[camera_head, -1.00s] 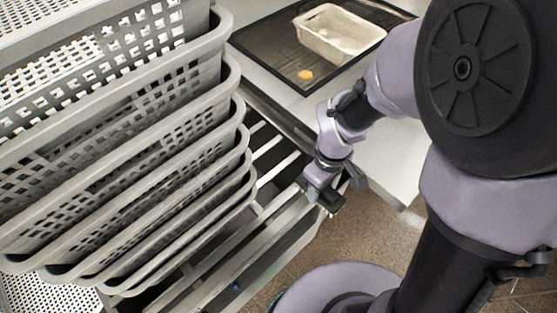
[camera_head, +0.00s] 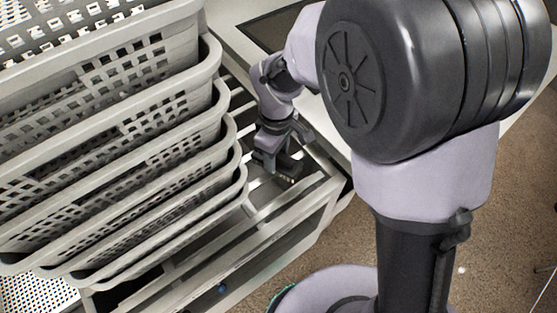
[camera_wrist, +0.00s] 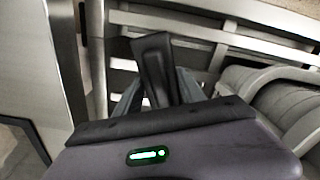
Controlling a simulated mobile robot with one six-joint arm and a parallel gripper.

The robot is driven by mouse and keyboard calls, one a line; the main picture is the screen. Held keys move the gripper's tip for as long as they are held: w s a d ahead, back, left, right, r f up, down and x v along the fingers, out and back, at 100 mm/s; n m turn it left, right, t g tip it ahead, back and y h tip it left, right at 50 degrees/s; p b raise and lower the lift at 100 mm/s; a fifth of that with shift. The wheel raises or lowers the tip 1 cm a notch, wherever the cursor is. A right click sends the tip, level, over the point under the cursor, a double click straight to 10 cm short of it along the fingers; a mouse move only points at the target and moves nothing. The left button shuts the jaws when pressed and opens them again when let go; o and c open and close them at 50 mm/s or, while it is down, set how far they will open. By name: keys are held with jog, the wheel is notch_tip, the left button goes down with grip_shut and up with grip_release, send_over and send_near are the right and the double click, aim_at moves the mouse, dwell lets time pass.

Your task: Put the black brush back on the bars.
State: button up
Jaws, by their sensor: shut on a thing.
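My gripper (camera_head: 287,168) is over the pale bars (camera_head: 262,197) of the rack, just right of the baskets. It points down. In the wrist view my gripper (camera_wrist: 158,92) is shut on the black brush (camera_wrist: 152,62), which stands out between the two fingers. Pale bars (camera_wrist: 200,57) lie beyond the brush in that view. In the head view the brush shows only as a dark shape at the fingertips, and I cannot tell whether it touches the bars.
Grey perforated baskets (camera_head: 190,130) stand nested in a row to the left of my gripper, close to it. A counter with a dark tray (camera_head: 268,30) lies behind. A small blue thing (camera_head: 222,288) is low on the rack. Brown floor is open at the right.

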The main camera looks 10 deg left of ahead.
aim_at(278, 164)
notch_tip(278, 164, down, 4)
jog(key=shift+d+r+b, duration=0.1)
jog(key=shift+b, duration=0.8)
jog(key=shift+r, duration=0.2)
jog(key=o, duration=1.3)
jog(key=shift+f, duration=0.2)
